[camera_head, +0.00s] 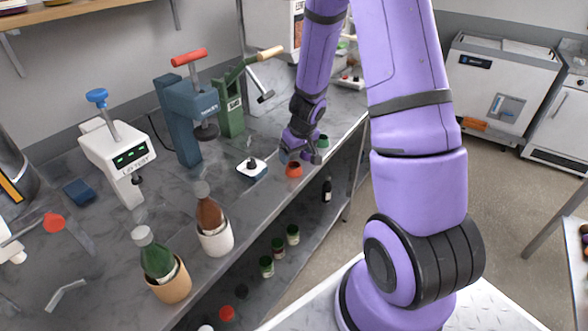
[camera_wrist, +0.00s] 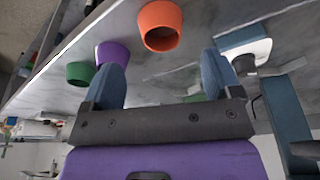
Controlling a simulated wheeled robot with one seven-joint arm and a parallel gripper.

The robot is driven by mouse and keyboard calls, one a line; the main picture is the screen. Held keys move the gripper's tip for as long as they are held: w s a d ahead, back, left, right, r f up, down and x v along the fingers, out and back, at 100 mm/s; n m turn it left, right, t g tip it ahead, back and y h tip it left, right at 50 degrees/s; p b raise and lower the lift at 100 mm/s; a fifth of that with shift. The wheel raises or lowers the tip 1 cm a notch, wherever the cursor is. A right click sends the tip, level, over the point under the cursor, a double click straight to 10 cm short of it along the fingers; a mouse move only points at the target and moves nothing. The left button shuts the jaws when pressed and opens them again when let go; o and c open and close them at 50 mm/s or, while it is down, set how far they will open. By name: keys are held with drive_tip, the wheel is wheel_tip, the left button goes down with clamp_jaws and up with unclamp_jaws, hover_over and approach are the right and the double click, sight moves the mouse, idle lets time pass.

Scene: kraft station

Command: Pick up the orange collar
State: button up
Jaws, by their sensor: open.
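The orange collar (camera_head: 294,169) is a short open ring standing on the grey counter near its front edge, just below my gripper in the head view. In the wrist view the orange collar (camera_wrist: 160,25) lies beyond my fingertips, a little above the gap between them, with nothing touching it. My gripper (camera_head: 303,152) is open and empty, its two blue fingers (camera_wrist: 163,75) spread apart.
A purple collar (camera_wrist: 112,53) and a green collar (camera_wrist: 80,73) stand close by. A small white-and-blue block (camera_head: 252,168) sits left of the orange collar. Bottles in holders (camera_head: 215,238) stand nearer on the counter, and presses (camera_head: 185,115) line the wall side.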

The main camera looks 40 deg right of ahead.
sight(294, 165)
drive_tip(key=shift+s+x, duration=0.15)
drive_tip(key=shift+x, duration=0.75)
drive_tip(key=shift+s+x, duration=0.15)
drive_tip(key=shift+x, duration=0.75)
drive_tip(key=shift+a+x, duration=0.2)
drive_tip(key=shift+x, duration=0.95)
drive_tip(key=shift+c, duration=0.5)
drive_tip(key=c, duration=0.9)
